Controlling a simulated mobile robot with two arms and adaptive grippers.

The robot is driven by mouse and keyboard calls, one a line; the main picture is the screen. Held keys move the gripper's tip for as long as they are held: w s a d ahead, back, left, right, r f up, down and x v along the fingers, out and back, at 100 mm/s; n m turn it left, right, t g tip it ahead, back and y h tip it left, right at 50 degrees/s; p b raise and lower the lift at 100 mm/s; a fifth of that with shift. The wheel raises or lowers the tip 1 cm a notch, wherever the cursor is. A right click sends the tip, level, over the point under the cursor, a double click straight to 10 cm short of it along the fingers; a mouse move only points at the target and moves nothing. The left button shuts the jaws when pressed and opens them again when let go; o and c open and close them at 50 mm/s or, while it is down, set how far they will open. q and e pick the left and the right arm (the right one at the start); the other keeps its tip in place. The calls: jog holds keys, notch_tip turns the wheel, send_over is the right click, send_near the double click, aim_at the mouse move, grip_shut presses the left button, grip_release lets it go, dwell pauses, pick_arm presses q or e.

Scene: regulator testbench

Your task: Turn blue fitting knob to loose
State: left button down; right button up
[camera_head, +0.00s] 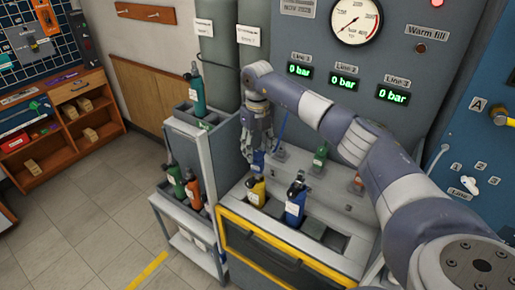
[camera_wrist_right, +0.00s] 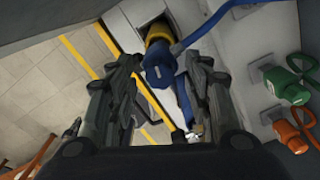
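The blue fitting knob (camera_wrist_right: 160,64) shows in the right wrist view, at the top of a yellow bottle (camera_wrist_right: 157,33), with a blue hose joined to it. In the head view, the yellow bottle (camera_head: 256,192) sits in the left slot of the bench. My right gripper (camera_head: 258,150) points down just above it and hides much of the fitting. In the right wrist view, the two fingers of my right gripper (camera_wrist_right: 160,80) are spread apart, with the blue knob between their tips. Contact with the knob is not visible. My left gripper is not in view.
A blue bottle (camera_head: 295,204) stands right of the yellow one. Green (camera_head: 320,157) and orange (camera_wrist_right: 290,137) fittings sit on the bench to the right. A side rack holds green (camera_head: 176,183) and orange (camera_head: 193,189) bottles. The three line displays (camera_head: 343,82) read 0 bar.

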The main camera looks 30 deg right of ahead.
aim_at(258, 152)
notch_tip(258, 152, up, 12)
dwell(0.7)
notch_tip(258, 152, down, 11)
jog(key=m+p, duration=0.2)
jog(key=m, duration=1.3)
jog(key=shift+s+f, duration=0.1)
jog(key=shift+f, duration=0.55)
